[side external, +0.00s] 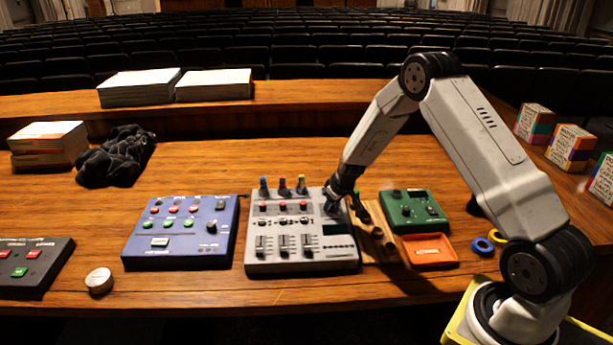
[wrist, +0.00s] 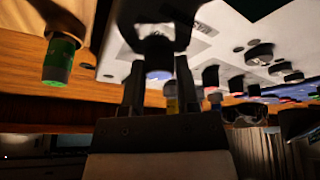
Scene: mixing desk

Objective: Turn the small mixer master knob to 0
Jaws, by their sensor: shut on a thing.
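The small mixer (side external: 300,262) is a grey box in the middle of the desk, with rows of small knobs, three sliders and coloured tops along its back edge. My gripper (side external: 334,205) is over its back right part, pointing down. In the wrist view, the two dark fingers of my gripper (wrist: 158,75) are on either side of a large black knob (wrist: 155,42) on the grey panel, shut on it. I take this to be the master knob. Its pointer and any scale marks are hidden or too dark to read.
A blue panel (side external: 181,262) stands left of the mixer. A wooden holder (side external: 377,245), a green box (side external: 413,226) and an orange tray (side external: 431,252) stand close on the right. A round tin (side external: 99,281) lies near the front edge.

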